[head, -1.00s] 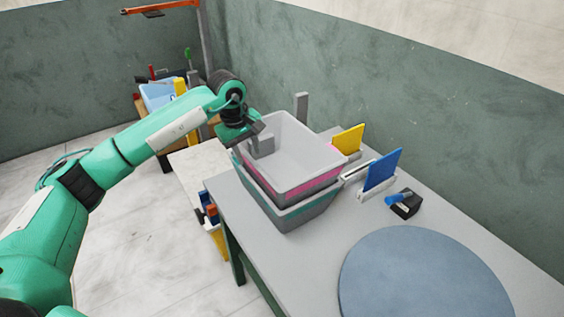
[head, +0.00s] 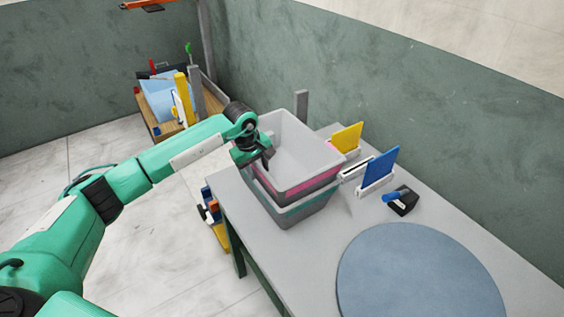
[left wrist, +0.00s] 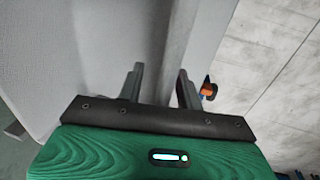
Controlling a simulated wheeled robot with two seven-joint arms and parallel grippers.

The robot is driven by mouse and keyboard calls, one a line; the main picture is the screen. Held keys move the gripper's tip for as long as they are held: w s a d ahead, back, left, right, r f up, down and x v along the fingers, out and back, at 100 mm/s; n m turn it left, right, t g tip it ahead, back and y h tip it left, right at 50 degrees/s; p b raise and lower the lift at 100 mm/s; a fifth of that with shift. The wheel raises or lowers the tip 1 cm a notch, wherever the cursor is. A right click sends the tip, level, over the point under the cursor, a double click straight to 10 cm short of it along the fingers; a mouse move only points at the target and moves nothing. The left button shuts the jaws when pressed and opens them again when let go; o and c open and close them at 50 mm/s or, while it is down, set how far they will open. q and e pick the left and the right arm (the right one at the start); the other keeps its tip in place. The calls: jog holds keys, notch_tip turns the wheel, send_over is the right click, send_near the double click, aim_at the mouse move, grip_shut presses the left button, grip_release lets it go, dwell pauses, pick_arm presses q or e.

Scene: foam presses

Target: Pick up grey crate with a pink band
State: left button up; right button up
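The grey crate with a pink band (head: 318,179) sits stacked in a grey crate with a teal band (head: 300,213), at the far left end of the table. It looks empty. My left gripper (head: 266,161) is at its left wall. In the left wrist view, the two fingers of my left gripper (left wrist: 160,88) stand apart, with the rim of a grey crate wall (left wrist: 178,45) running between them. I cannot tell whether they touch it. My right gripper is not in view.
The grey table (head: 265,238) carries a blue-grey round mat (head: 420,280), a black dispenser (head: 402,202), and holders with a yellow panel (head: 347,137) and a blue panel (head: 380,170). A grey post (head: 301,105) stands behind the crates. Colourful items fill a side rack (head: 214,215).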

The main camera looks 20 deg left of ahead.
pick_arm(q)
grip_shut()
jog(key=shift+r, duration=0.15)
